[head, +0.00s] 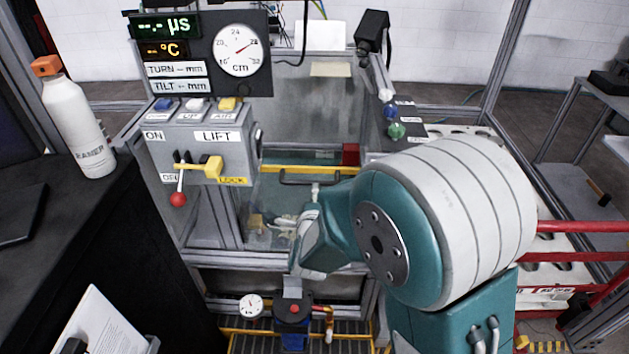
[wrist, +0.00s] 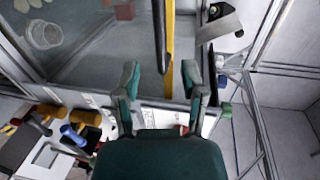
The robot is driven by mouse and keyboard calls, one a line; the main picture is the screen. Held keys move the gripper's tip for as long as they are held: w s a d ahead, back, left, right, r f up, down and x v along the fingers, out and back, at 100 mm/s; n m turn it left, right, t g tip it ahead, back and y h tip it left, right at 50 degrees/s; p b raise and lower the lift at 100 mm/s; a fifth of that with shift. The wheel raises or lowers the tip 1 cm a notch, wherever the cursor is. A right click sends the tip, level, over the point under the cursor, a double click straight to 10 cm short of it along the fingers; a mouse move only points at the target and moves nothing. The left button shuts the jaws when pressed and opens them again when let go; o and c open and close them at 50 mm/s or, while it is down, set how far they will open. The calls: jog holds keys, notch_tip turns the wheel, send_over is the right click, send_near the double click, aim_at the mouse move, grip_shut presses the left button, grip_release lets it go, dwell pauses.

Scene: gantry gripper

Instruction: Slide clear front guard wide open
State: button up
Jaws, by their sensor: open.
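The clear front guard (head: 270,200) is a see-through panel on the machine's front, below a yellow edge strip (head: 285,168). A dark bar handle (head: 300,183) runs along that strip. In the wrist view, the handle (wrist: 159,30) and yellow strip (wrist: 170,60) run up the picture, with the clear panel (wrist: 95,60) at left. My gripper (wrist: 160,68) is open, its fingers on either side of the line of the handle and strip. I cannot tell whether it touches the handle. In the head view, my arm hides part of the guard and handle.
A control box (head: 205,140) with a red-knobbed lever (head: 178,198) and a yellow lock lever (head: 205,165) stands left of the guard. A white bottle (head: 72,115) stands on the dark bench (head: 130,215) at left. Red rails (head: 585,228) are at right. A gauge (head: 250,306) sits below.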

jog(key=x, duration=0.7)
jog(key=shift+a, duration=0.3)
grip_shut()
